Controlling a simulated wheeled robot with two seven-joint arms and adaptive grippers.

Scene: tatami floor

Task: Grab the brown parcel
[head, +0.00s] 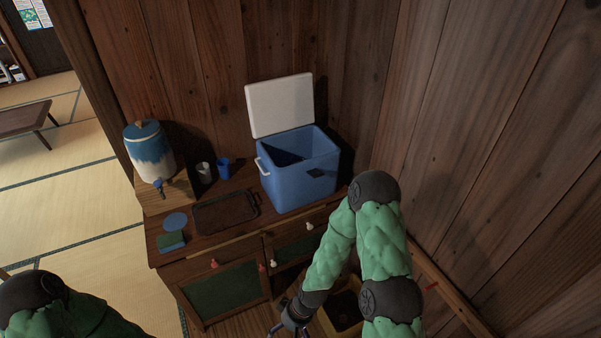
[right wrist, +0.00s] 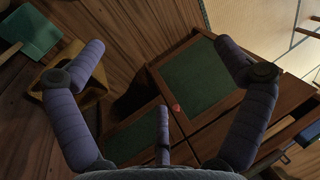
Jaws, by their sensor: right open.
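I cannot clearly make out a brown parcel in either view. A yellow-rimmed box or bin (head: 352,296) with a dark inside stands low beside the cabinet, partly behind my right arm. A yellow-brown thing, probably the same one, shows behind the left finger in the right wrist view (right wrist: 48,79); whether a parcel lies in it cannot be told. My right gripper (head: 277,330) is low in front of the cabinet, cut by the frame's bottom edge. In its wrist view the purple fingers (right wrist: 160,50) are spread wide with nothing between them. My left gripper is out of view.
The wooden cabinet (head: 190,268) has green door panels. On its top are an open blue cooler (head: 305,178), a dark tray (head: 226,212), cups (head: 223,168) and a blue-white dispenser (head: 149,152). Wooden walls close in behind and right.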

